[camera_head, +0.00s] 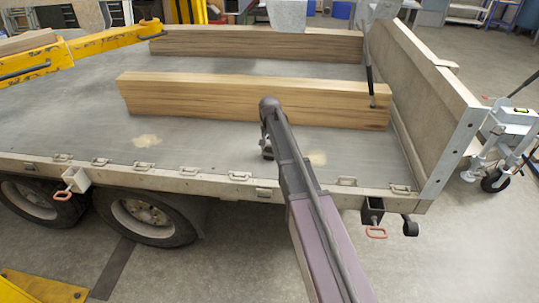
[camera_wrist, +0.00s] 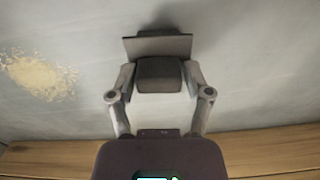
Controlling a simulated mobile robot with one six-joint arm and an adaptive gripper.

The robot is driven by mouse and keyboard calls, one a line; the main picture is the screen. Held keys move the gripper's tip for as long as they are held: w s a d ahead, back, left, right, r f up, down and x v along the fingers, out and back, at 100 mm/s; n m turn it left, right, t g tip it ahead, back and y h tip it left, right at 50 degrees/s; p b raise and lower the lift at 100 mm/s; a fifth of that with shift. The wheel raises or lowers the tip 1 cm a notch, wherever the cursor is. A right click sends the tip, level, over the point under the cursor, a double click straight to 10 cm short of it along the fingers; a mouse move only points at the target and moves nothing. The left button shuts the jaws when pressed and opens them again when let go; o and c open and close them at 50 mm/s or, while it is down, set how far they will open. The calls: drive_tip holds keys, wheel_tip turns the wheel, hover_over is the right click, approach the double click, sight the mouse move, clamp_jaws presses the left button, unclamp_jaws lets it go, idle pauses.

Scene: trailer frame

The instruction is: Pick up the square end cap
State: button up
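The square end cap (camera_wrist: 157,47) is a dark grey piece with a flat plate and a narrower block behind it, in the upper middle of the wrist view. My gripper (camera_wrist: 160,76) has a finger on each side of the block, and both fingertips appear to touch it. In the head view my gripper (camera_head: 267,150) points down over the grey trailer deck (camera_head: 215,155), in front of the nearer beam. The cap cannot be made out there, as my arm hides much of that spot. The exact height of the cap above the deck is unclear.
A long wooden beam (camera_head: 190,97) lies across the deck just behind my gripper. A second beam (camera_head: 250,43) lies farther back. The trailer's end board (camera_head: 425,75) stands at the right. Pale dust patches (camera_head: 146,141) mark the deck. A yellow arm (camera_head: 75,55) reaches over the left.

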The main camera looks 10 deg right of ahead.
sight(270, 146)
clamp_jaws()
drive_tip(key=shift+r, duration=0.15)
wheel_tip(270, 146, up, 3)
drive_tip(key=p, duration=0.3)
drive_tip(key=shift+r+p, duration=0.15)
drive_tip(key=shift+p, duration=0.15)
drive_tip(key=shift+s+r, duration=0.15)
drive_tip(key=shift+s, duration=0.15)
drive_tip(key=s+a+r+p, duration=0.1)
drive_tip(key=s, duration=1.4)
drive_tip(key=shift+s+a, duration=0.15)
drive_tip(key=shift+a, duration=0.05)
